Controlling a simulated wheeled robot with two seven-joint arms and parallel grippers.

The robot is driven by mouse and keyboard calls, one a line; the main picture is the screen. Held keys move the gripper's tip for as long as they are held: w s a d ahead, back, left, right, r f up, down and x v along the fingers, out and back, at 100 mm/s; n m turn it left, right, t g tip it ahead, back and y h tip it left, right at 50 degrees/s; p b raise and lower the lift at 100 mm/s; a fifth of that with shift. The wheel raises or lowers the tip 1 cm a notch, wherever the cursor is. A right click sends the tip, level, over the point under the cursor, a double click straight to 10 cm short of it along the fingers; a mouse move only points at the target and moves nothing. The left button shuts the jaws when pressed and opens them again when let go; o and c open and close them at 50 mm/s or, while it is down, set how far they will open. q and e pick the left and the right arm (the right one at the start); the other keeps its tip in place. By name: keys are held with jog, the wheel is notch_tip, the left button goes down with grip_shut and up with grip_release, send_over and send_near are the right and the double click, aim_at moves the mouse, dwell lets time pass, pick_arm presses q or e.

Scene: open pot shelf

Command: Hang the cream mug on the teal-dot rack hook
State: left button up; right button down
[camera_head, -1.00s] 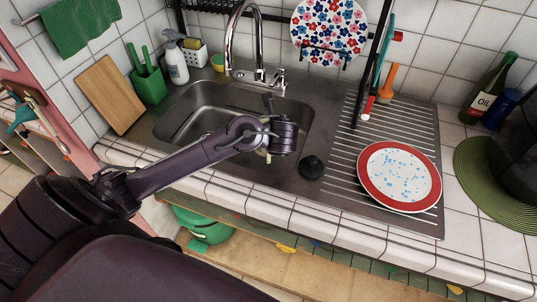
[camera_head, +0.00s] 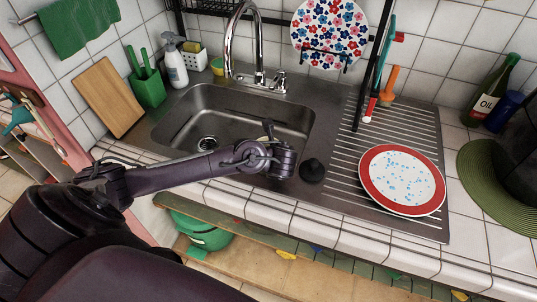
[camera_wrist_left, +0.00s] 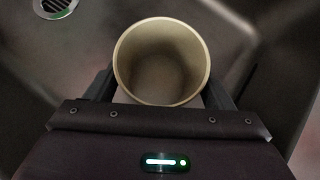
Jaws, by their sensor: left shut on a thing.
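The cream mug (camera_wrist_left: 161,62) shows in the left wrist view, its open, empty mouth facing the camera. My left gripper (camera_wrist_left: 161,90) is shut on it, with a dark finger on each side. The mug's handle is not visible. In the head view my left arm reaches in from the left, and its wrist is over the front edge of the sink. I cannot pick out a hook with a teal dot in either view. My right gripper is not in view.
The steel sink (camera_head: 185,125) is empty, with a tall tap (camera_head: 259,78) behind it. A black knob-like object (camera_head: 312,169) stands right of my wrist. A red-rimmed plate (camera_head: 373,193) lies on the drainboard (camera_head: 342,195). A green pot (camera_head: 202,240) sits below the counter.

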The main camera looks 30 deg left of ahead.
pick_arm(q)
jog(key=o, duration=1.1)
jog(key=shift+f, duration=0.1)
jog(key=shift+o, duration=0.2)
jog(key=shift+f, duration=0.1)
jog(key=s+d+r+p, duration=0.2)
jog(key=r+p, duration=0.4)
jog(key=s+d+r+p, duration=0.1)
jog(key=d+r+p, duration=0.1)
jog(key=r+p, duration=0.5)
jog(key=shift+s+r+p, duration=0.3)
jog(key=shift+s, duration=0.05)
jog(key=shift+f, duration=0.1)
